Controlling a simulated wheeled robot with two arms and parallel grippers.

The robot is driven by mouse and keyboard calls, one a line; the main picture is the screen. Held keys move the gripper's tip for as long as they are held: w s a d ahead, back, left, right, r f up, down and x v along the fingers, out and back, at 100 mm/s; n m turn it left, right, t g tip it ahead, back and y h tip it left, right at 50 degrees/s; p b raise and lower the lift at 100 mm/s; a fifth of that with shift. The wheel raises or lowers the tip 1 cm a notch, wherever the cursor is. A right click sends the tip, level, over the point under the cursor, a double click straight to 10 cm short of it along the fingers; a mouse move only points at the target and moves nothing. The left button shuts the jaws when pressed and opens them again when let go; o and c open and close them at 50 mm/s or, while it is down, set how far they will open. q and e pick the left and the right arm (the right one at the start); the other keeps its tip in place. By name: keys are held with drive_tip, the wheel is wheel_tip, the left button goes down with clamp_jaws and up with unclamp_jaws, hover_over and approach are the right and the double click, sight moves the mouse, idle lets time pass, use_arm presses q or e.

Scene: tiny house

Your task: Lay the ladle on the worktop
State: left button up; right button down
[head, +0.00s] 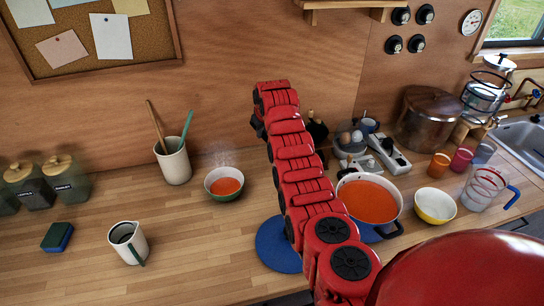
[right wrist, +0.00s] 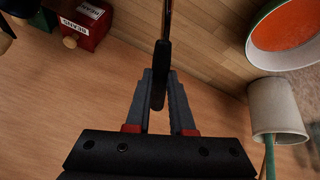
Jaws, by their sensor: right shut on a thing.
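My right arm, in red links, reaches across the middle of the head view and hides its own gripper there. In the right wrist view my right gripper (right wrist: 160,78) is shut on the dark handle of the ladle (right wrist: 159,68). Its thin metal shaft runs up out of the picture, so the ladle's bowl is hidden. The ladle cannot be made out in the head view. The wooden worktop (head: 200,226) runs along the wall; its planks also show in the right wrist view (right wrist: 208,38). My left gripper is not in view.
A soup bowl (head: 224,190), utensil crock (head: 174,163) and white jug (head: 127,243) stand left of my arm. A blue mat (head: 275,246) and soup pot (head: 392,218) are near it. A yellow bowl (head: 435,206) stands right. Bare worktop lies between jug and mat.

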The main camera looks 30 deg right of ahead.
wheel_tip(320, 180, down, 7)
drive_tip(key=p, duration=0.1)
drive_tip(key=shift+r+p, duration=0.15)
drive_tip(key=shift+p, duration=0.25)
drive_tip(key=c, duration=0.8)
unclamp_jaws()
drive_tip(key=shift+a, duration=0.1)
drive_tip(key=shift+r, duration=0.1)
drive_tip(key=shift+r, duration=0.15)
drive_tip(key=b+v, duration=0.4)
drive_tip(key=v, duration=0.8)
